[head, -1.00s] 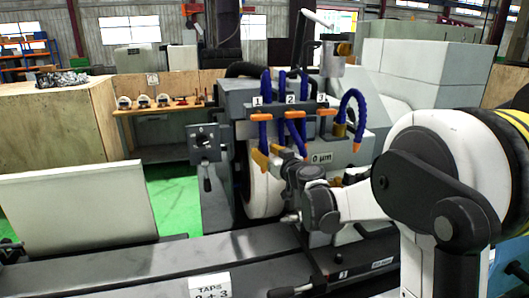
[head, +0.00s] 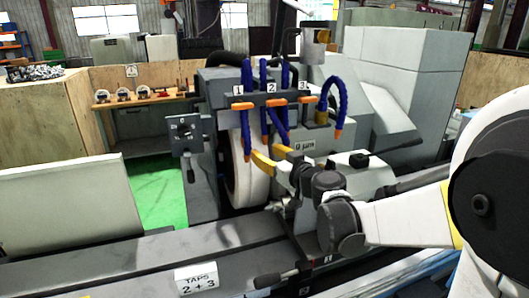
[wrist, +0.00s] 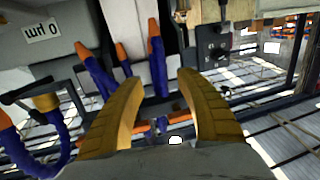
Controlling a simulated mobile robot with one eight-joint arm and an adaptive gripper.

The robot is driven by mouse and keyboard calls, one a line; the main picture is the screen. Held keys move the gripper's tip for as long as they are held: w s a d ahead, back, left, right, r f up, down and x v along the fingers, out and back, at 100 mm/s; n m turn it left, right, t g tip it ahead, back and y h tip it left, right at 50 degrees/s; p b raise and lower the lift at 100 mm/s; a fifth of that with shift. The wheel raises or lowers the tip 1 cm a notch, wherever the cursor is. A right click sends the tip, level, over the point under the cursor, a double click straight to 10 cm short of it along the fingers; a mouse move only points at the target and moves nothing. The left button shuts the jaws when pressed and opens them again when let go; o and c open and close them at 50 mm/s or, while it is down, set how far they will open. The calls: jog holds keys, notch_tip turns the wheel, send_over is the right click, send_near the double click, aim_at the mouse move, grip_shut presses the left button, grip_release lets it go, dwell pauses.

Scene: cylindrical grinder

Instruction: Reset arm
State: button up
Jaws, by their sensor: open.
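My gripper (head: 268,157) is open, its yellow fingers in front of the grinder's pale grinding wheel (head: 247,185) and below the taps. In the wrist view my gripper (wrist: 158,82) shows both curved fingers spread, with nothing held between them. My arm reaches in from the right. Three taps with orange handles, tap 1 (head: 243,105), tap 2 (head: 276,102) and tap 3 (head: 306,100), sit in a row on the machine. Their handles look roughly level. Blue hoses (head: 335,95) with orange nozzles hang by them; hoses (wrist: 158,68) also show close beyond the fingers in the wrist view.
A sign reading "TAPS 2 + 3" (head: 197,279) stands on the machine bed at the front. A "0 µm" display (head: 305,146) is right of the gripper. A grey control box (head: 186,133) is left of the wheel. Green floor (head: 160,195) lies open at left.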

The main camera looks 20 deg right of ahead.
jog(key=s+a+f+g+y+b, duration=0.1)
jog(key=s+a+f+g+b, duration=0.15)
jog(key=s+a+f, duration=0.35)
jog(key=s+a+f+g+b, duration=0.1)
jog(key=s+a+f+g, duration=0.2)
jog(key=s, duration=0.4)
jog(key=s+d+f+g+h+b, duration=0.1)
jog(key=s+f, duration=0.2)
jog(key=s, duration=0.2)
jog(key=s+d+f+m+g+h+b, duration=0.1)
jog(key=s+f+g, duration=0.1)
jog(key=s+f, duration=0.2)
jog(key=s+d+f+m+g+h+b, duration=0.1)
jog(key=s+f+h, duration=0.1)
jog(key=s, duration=0.6)
jog(key=shift+s+f, duration=0.15)
jog(key=shift+f, duration=0.5)
